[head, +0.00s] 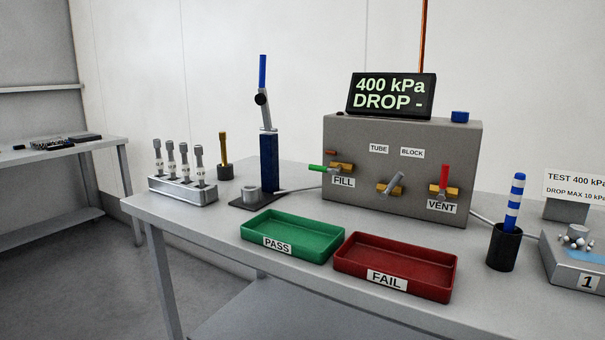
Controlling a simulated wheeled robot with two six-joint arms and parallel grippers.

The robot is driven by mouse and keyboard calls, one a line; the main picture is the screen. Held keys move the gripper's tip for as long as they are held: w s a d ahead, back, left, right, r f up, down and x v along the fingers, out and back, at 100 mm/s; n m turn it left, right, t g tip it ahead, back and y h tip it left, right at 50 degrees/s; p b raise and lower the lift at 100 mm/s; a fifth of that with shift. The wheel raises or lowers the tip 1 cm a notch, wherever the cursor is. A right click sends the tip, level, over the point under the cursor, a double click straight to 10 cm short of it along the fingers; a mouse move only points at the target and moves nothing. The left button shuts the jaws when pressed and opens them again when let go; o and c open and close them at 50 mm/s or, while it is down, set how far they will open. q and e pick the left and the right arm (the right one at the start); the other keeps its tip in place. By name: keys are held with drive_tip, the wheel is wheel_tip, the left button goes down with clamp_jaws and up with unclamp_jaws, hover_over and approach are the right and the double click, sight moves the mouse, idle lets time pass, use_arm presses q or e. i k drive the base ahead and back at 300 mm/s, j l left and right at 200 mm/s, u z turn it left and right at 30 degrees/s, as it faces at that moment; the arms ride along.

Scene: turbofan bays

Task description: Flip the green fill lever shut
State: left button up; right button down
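The green fill lever (321,168) sticks out to the left, roughly level, from its brass valve above the FILL label (343,182). It is on the front of the grey test box (355,140), at the left. A grey lever (395,184) sits tilted in the middle, and a red lever (445,176) stands upright above the VENT label (442,206) at the right. The display (392,97) on top reads 400 kPa, DROP -. Neither of my grippers shows in the head view.
A green PASS tray (322,228) and a red FAIL tray (437,263) lie before the box. A hand pump (269,160) with a blue handle stands left of it. A rack (184,191) holds several fittings. A black cup (501,250) with a striped rod stands right.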

sight(326, 169)
drive_tip(key=k+j, duration=0.15)
drive_tip(key=j, duration=0.25)
drive_tip(key=k+j+u, duration=0.1)
drive_tip(key=j, duration=0.25)
drive_tip(key=k+j, duration=0.15)
drive_tip(key=j, duration=0.25)
